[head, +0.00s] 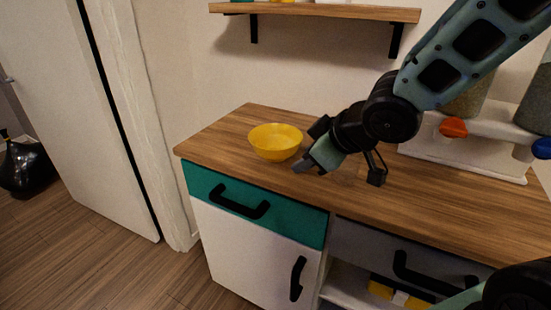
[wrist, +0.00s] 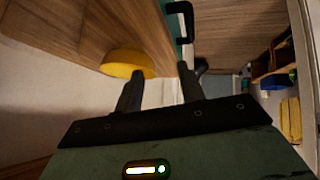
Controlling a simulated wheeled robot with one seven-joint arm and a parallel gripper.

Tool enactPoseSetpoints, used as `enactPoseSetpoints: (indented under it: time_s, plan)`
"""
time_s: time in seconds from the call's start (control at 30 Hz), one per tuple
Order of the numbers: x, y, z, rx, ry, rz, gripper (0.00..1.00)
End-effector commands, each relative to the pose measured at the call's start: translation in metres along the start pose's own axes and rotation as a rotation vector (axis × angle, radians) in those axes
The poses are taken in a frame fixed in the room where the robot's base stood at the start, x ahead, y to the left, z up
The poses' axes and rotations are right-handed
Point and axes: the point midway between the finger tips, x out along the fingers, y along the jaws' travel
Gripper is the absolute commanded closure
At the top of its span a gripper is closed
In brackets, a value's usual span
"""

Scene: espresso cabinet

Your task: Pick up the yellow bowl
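The yellow bowl (head: 275,142) stands upright and looks empty on the left part of the wooden countertop (head: 225,136). My gripper (head: 308,152) is just right of the bowl in the head view, pointing left towards it. In the wrist view the two fingers of my gripper (wrist: 160,72) are spread apart with nothing between them. The bowl (wrist: 124,62) shows there beyond the left finger, which hides part of its edge. The bowl is outside the gap between the fingers. I cannot tell whether a finger touches it.
A teal drawer (head: 255,205) with a black handle is under the counter's front edge. A white dispenser stand (head: 465,160) is at the back right. A wooden shelf (head: 315,13) hangs on the wall above. The counter left of the bowl is clear.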

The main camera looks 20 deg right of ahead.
Motion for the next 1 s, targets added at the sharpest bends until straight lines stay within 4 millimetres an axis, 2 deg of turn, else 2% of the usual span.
enactPoseSetpoints:
  time_s: [0.03, 0.1, 0.3, 0.6, 1.0]
  plan:
    - [0.013, 0.016, 0.007, -0.008, 0.069, 0.011, 0.61]
    - [0.018, 0.032, 0.006, -0.033, 0.175, 0.006, 0.61]
    - [0.014, 0.053, 0.007, -0.087, 0.399, -0.043, 0.61]
    - [0.004, 0.057, 0.0, -0.102, 0.492, -0.084, 0.61]
    - [0.017, 0.056, -0.009, -0.099, 0.495, -0.086, 0.61]
